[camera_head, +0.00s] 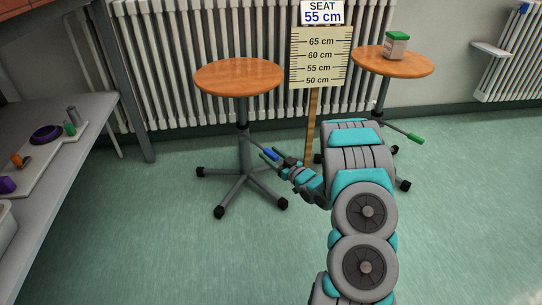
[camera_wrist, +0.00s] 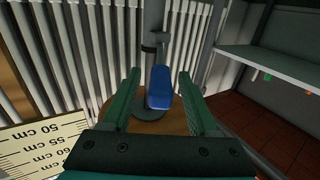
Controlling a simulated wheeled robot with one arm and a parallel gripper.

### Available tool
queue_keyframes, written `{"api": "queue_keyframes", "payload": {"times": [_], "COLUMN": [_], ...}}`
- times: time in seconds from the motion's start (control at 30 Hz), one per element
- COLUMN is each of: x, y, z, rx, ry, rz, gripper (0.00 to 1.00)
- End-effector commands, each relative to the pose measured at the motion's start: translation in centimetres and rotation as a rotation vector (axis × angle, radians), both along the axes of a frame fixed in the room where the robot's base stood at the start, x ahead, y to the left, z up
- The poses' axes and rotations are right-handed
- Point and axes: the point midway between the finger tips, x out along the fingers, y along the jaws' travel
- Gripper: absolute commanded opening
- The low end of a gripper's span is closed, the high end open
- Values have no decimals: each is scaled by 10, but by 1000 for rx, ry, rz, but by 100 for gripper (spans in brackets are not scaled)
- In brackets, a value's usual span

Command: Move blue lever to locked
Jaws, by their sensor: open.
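The blue lever (camera_head: 271,154) sticks out from the column of the left stool, under its round wooden seat (camera_head: 239,77). My gripper (camera_head: 274,158) is at the lever, below the seat's right side. In the wrist view the blue lever (camera_wrist: 161,88) shows between the two green fingers of my open gripper (camera_wrist: 158,73), with a gap on each side. The fingers do not appear to touch it. Whether the lever lies fully at fingertip depth is hard to tell. The height board (camera_head: 320,58) behind carries marks from 50 to 65 cm and a sign (camera_head: 322,12) reading "SEAT 55 cm".
A second stool (camera_head: 393,62) at right bears a green-lidded container (camera_head: 396,45) and has a green lever (camera_head: 415,138). A grey bench (camera_head: 50,200) with small objects stands at left. A radiator (camera_head: 200,40) lines the wall. The floor in front is clear.

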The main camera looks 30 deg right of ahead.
Motion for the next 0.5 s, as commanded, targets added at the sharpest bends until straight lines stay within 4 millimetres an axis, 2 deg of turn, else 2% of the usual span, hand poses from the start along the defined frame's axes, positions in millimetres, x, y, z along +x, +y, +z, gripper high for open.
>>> {"api": "queue_keyframes", "payload": {"times": [0.27,0.5], "x": [2,1], "y": [0,0], "z": [0,0], "rx": [0,0], "ry": [1,2], "rz": [0,0], "gripper": [60,33]}}
